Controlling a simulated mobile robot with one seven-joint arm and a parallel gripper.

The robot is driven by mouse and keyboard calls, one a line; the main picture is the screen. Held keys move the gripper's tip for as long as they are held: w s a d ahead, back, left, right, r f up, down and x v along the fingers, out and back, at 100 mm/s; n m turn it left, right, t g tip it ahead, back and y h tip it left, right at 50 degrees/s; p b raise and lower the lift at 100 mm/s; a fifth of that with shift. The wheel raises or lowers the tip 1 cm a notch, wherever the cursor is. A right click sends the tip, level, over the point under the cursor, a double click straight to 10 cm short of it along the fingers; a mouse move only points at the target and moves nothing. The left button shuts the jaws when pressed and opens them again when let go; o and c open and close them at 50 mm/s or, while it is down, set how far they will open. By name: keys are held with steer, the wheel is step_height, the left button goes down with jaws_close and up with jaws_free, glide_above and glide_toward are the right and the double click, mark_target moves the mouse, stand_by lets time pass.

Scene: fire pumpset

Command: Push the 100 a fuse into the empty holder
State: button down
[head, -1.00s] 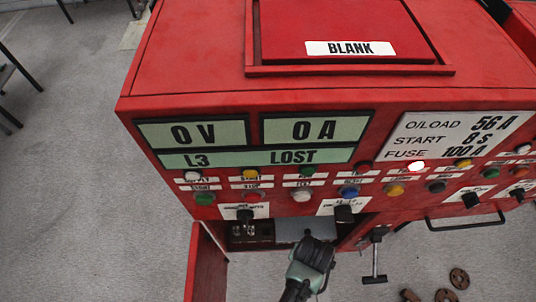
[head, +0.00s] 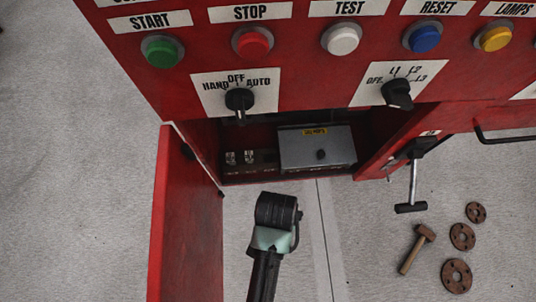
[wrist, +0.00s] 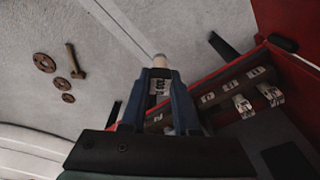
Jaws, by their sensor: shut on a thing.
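My gripper (wrist: 160,100) is shut on a pale cylindrical fuse with a printed label (wrist: 159,86), its end sticking out past the fingertips. The head view shows my wrist below the open cabinet compartment, with the fingers and fuse hidden. Two white fuses (head: 231,157) (head: 249,157) sit side by side at the left in the compartment; they also show in the wrist view (wrist: 243,106) (wrist: 270,94). The dark spot beside them, which looks like the empty holder (head: 267,156), holds no white fuse. My gripper is apart from the holders.
The open red door (head: 185,225) hangs at left. A T-handle (head: 413,185) hangs at right. A hammer (head: 417,248) and rusty discs (head: 456,276) lie on the floor. Selector knobs (head: 240,100) project above the compartment.

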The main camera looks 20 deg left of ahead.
steer(key=shift+w+a+f+b, duration=0.55)
steer(key=shift+w+a, duration=0.8)
steer(key=shift+w, duration=1.3)
steer(key=shift+w+a+f+b, duration=0.5)
steer(key=shift+w+a, duration=0.9)
steer(key=shift+w, duration=1.2)
steer(key=shift+w+a+f+b, duration=0.3)
steer(key=shift+w+a+f, duration=0.75)
steer(key=shift+w, duration=1.6)
steer(key=shift+a+r, duration=0.3)
steer(key=shift+f, duration=0.15)
steer(key=c, duration=0.9)
jaws_free()
steer(key=shift+s+a+r+p, duration=0.15)
steer(key=shift+r+p, duration=0.15)
steer(key=shift+r, duration=1)
steer(key=shift+s+d+r+p, duration=0.1)
steer(key=shift+r+p, duration=0.25)
steer(key=shift+r, duration=1)
steer(key=shift+s+a+r+p, duration=0.15)
steer(key=shift+r+p, duration=0.15)
steer(key=shift+r, duration=1)
